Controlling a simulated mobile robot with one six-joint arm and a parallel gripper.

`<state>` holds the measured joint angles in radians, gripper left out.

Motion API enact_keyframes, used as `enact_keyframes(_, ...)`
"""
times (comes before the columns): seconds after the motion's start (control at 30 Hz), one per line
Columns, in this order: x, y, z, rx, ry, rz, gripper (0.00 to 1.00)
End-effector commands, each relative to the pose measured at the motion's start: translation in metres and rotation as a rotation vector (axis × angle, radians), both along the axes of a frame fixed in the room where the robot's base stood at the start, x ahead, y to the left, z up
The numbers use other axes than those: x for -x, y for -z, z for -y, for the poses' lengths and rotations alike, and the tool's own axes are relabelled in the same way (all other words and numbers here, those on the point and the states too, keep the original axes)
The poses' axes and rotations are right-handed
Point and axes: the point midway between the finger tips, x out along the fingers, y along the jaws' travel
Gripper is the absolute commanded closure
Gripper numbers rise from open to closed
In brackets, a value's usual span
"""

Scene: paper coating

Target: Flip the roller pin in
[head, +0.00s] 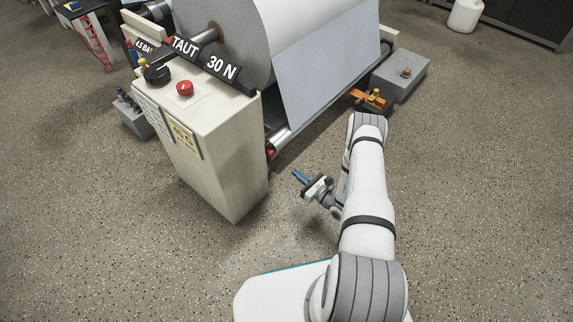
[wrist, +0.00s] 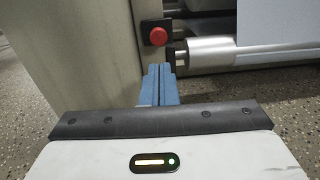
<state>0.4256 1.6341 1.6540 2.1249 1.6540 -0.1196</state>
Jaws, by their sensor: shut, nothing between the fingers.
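My gripper (head: 300,176) is in front of the machine, to the right of its pale cabinet (head: 234,168). Its blue fingers are closed together and empty; they also show in the wrist view (wrist: 158,69). A small red knob (head: 270,153) shows at the near end of the silver lower roller (head: 280,139). In the wrist view the red knob (wrist: 158,35) sits on a dark block, just beyond and above the fingertips, apart from them. The silver roller (wrist: 212,50) lies to its right. I cannot tell which part is the roller pin.
A large paper roll (head: 250,40) hangs above, with its sheet (head: 325,75) running down. The cabinet carries a red button (head: 185,88) and a sign reading "TAUT 30 N". A grey box (head: 400,75) and an orange part (head: 372,98) stand at the far end. The front floor is clear.

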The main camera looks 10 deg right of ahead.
Motion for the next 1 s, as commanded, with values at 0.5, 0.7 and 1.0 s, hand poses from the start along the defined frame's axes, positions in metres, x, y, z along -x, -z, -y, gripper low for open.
enact_keyframes(0.5, 0.024, 0.001, 0.015, 0.0, -0.001, 0.0, 1.0)
enact_keyframes(0.7, 0.024, 0.001, 0.015, 0.0, -0.001, 0.0, 1.0)
enact_keyframes(1.0, 0.014, -0.036, 0.008, 0.017, -0.065, 0.02, 1.0)
